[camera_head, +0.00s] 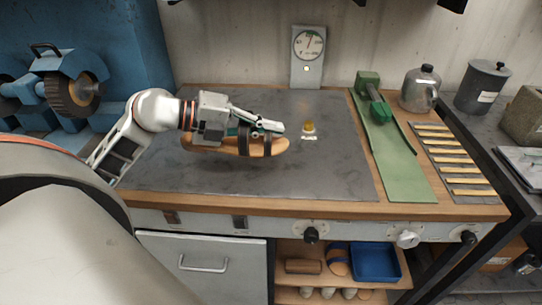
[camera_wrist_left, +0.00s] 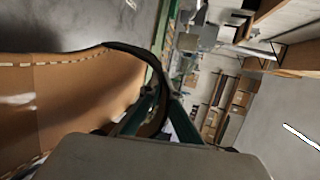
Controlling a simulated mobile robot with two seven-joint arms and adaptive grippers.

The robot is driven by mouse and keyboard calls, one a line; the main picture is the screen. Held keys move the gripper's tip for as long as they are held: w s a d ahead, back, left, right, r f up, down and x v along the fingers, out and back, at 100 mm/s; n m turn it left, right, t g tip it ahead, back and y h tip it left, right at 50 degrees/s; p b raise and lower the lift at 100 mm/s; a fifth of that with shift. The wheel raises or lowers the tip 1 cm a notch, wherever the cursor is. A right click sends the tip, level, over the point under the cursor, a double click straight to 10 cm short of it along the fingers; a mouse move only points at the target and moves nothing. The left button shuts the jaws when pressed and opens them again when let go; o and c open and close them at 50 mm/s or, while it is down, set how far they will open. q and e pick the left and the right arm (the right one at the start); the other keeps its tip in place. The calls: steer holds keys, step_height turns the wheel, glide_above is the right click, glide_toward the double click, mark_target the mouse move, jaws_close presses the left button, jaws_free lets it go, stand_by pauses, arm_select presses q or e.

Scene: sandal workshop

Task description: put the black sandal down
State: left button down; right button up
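The black sandal (camera_head: 270,147), with a tan sole and black straps, lies level over the grey mat (camera_head: 330,175) on the workbench. My left gripper (camera_head: 268,127) reaches over it from the left and is shut on its strap. In the left wrist view the sandal's tan sole (camera_wrist_left: 70,90) fills the left side, and the dark strap passes at the green fingers (camera_wrist_left: 160,105). The gripper hides part of the sandal. I cannot tell whether the sole touches the mat. My right gripper is not in view.
A small yellow-topped item (camera_head: 309,127) stands on the mat just right of the sandal. A green strip (camera_head: 400,165) with a green tool (camera_head: 372,95) and a slatted rack (camera_head: 455,160) lie farther right. The mat's front right part is clear.

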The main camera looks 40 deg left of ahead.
mark_target(214, 150)
arm_select(q)
step_height(214, 150, down, 8)
steer(key=shift+f+b, duration=0.15)
steer(key=shift+b, duration=0.3)
steer(key=shift+f, duration=0.15)
steer(key=c, duration=2.3)
jaws_free()
steer(key=shift+r, duration=0.25)
steer(key=shift+s+a, duration=0.25)
steer(key=shift+a, duration=0.05)
steer(key=v, duration=1.1)
steer(key=shift+s+r, duration=0.1)
steer(key=shift+s, duration=0.05)
